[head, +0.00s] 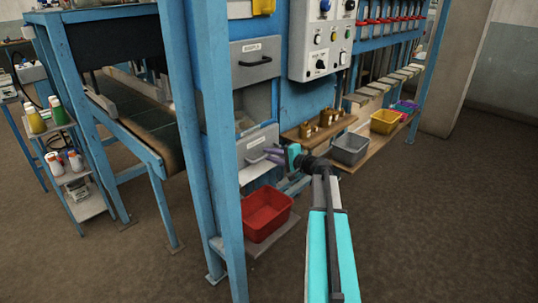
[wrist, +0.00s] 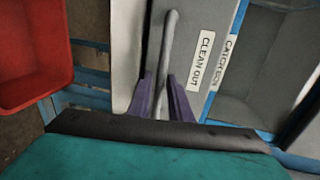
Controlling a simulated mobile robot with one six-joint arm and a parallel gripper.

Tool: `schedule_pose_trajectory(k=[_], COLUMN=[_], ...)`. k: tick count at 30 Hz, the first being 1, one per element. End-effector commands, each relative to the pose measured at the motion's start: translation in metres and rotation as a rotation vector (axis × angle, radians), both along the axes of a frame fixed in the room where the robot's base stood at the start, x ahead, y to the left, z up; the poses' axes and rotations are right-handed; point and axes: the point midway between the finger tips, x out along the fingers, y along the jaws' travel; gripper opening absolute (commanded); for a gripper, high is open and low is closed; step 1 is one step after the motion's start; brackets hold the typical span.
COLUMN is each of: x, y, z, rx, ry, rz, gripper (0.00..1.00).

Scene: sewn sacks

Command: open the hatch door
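The grey hatch door (wrist: 192,45) labelled "CLEAN OUT" fills the middle of the wrist view. It is the lower grey panel (head: 266,138) in the head view. Its pale bar handle (wrist: 168,50) runs toward my gripper (wrist: 166,98), whose two purple fingers stand one on each side of the bar. The fingers are apart; I cannot tell if either touches the bar. In the head view my gripper (head: 277,153) is in front of the lower panel at handle height. The finger bases are hidden behind my dark wrist part.
A red bin (head: 265,213) stands below the door, and also shows in the wrist view (wrist: 30,50). An open grey catch box (wrist: 265,70) adjoins the door. A blue post (head: 212,130) stands left of the door. A grey bin (head: 350,148) is to the right.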

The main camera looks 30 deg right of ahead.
Motion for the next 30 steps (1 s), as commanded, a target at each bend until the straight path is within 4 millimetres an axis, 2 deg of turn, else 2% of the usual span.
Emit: schedule_pose_trajectory(k=[4,14,18,30], x=[0.0087,0.0101,0.0101,0.01], y=[0.0015,0.0023,0.0023,0.0058], z=[-0.0018,-0.0022,-0.0022,-0.0025], rx=[0.0,0.0,0.0,0.001], ry=[0.0,0.0,0.0,0.0], rz=[-0.001,-0.001,-0.001,-0.002], gripper=[0.18,0.18,0.0,0.0])
